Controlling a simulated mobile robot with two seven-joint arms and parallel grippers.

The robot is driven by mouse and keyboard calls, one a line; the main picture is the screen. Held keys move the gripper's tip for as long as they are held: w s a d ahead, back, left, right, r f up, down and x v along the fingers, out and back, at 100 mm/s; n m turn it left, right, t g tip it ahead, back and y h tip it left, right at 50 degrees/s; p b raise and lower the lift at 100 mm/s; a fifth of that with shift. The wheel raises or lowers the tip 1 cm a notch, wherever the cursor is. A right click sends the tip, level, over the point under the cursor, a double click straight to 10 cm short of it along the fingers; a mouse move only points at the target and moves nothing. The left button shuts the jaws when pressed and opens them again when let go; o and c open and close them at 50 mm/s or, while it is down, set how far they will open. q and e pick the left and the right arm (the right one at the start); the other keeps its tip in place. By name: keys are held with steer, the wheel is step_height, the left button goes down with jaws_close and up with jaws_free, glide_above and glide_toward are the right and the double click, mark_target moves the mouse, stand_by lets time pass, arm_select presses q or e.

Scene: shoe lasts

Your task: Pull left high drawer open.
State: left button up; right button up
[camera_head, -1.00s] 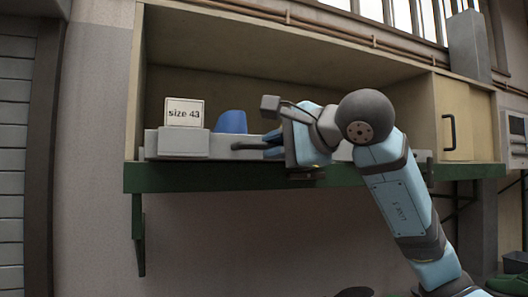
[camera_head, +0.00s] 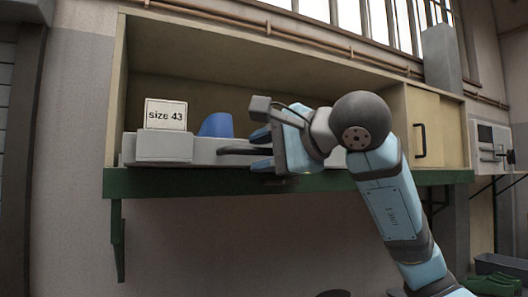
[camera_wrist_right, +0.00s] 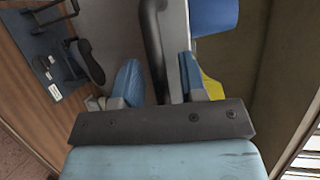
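A long grey drawer-like unit (camera_head: 204,151) lies on the wall shelf, with a lighter block (camera_head: 164,146) at its left end. A dark bar handle (camera_head: 240,151) stands out at its front. My right gripper (camera_head: 260,148) is at this handle, its blue fingers pointing left in the head view. My left gripper is not in view.
A "size 43" card (camera_head: 166,114) and a blue shoe last (camera_head: 216,125) stand above the grey unit. A cupboard door with a dark handle (camera_head: 420,140) is at the right. The green shelf edge (camera_head: 200,183) runs below. A yellow object (camera_wrist_right: 212,88) shows by the right finger.

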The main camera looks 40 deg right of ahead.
steer(key=b+v, duration=0.1)
steer(key=v, duration=1.2)
steer(key=shift+s, duration=0.4)
steer(key=shift+r, duration=0.15)
